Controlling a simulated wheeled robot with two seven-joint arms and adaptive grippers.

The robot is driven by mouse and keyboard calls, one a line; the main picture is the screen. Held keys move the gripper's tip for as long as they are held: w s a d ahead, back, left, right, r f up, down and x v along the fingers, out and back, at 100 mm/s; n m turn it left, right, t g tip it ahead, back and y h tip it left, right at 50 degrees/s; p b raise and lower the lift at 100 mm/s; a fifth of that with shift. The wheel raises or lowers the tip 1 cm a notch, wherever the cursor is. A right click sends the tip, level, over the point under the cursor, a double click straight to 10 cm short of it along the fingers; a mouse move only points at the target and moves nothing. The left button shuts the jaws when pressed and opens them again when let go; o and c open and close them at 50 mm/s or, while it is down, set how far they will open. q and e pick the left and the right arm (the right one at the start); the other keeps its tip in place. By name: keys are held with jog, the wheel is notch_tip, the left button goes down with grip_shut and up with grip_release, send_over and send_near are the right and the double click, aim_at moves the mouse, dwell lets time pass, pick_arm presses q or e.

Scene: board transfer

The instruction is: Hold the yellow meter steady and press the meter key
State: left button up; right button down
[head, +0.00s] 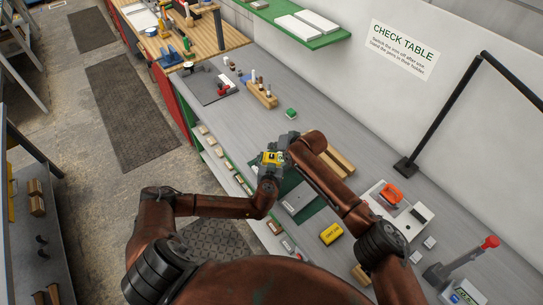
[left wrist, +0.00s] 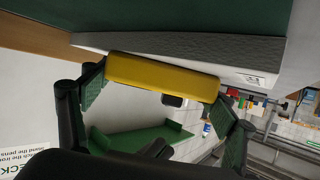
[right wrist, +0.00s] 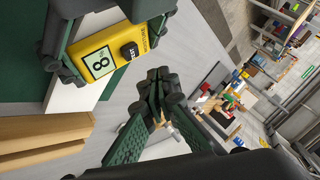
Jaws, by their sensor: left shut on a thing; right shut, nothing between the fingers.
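The yellow meter (head: 271,158) is held above the grey table by my left gripper (head: 268,167). In the left wrist view the meter's yellow body (left wrist: 163,77) spans between the two fingers. In the right wrist view the meter's face (right wrist: 112,55) shows a display (right wrist: 98,62) reading about 8 percent and a dark round meter key (right wrist: 129,50). My right gripper (head: 289,140) is shut and empty close beside the meter. Its closed tips (right wrist: 157,86) show apart from the key in the right wrist view.
A grey board (head: 298,198) lies on a green mat below the meter. Wooden strips (head: 338,160) lie to its right. A device with an orange part (head: 391,193) stands at the right.

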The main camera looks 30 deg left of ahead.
pick_arm(q)
jog(key=shift+f, duration=0.1)
pick_arm(e)
jog(key=shift+r, duration=1.25)
pick_arm(q)
jog(key=o, duration=1.4)
jog(key=shift+c, duration=0.2)
